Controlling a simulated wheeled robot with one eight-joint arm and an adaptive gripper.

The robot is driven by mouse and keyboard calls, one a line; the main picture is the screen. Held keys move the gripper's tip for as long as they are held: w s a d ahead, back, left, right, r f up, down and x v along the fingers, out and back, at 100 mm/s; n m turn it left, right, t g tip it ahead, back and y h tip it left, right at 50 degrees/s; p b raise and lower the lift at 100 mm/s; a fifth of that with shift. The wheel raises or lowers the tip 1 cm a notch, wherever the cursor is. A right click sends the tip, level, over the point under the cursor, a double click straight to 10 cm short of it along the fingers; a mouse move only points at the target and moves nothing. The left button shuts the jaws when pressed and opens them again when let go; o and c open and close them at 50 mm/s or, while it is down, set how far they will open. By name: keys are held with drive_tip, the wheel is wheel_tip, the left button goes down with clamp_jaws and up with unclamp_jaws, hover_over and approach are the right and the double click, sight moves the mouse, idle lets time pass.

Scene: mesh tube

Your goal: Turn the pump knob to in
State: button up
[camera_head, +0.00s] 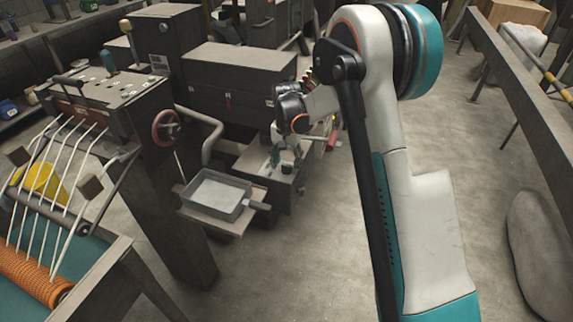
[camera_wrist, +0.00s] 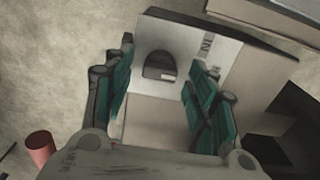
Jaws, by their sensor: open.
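The pump knob (camera_wrist: 160,66) is a dark, rounded knob with a small light mark at its lower edge. It sits on a pale plate (camera_wrist: 142,45) with dark lettering, which looks like "IN", to its right. My gripper (camera_wrist: 160,80) is open, with teal-padded fingers to the left and right of the knob. The knob shows in the gap, and no contact with either finger is visible. In the head view my gripper (camera_head: 283,152) points down over a small dark box (camera_head: 268,184). The knob cannot be made out there.
A metal tray (camera_head: 217,195) stands just left of the box, and a curved pipe (camera_head: 208,128) runs behind it. A red cylinder (camera_wrist: 41,147) lies at the lower left of the wrist view. Larger machine housings (camera_head: 237,75) stand behind. Floor (camera_head: 300,260) is clear in front.

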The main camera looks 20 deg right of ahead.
drive_tip(key=shift+f, duration=0.15)
drive_tip(key=shift+c, duration=0.3)
drive_tip(key=c, duration=1)
drive_tip(key=n, duration=0.4)
drive_tip(key=shift+n, duration=0.3)
drive_tip(key=n, duration=0.5)
drive_tip(key=shift+n, duration=0.3)
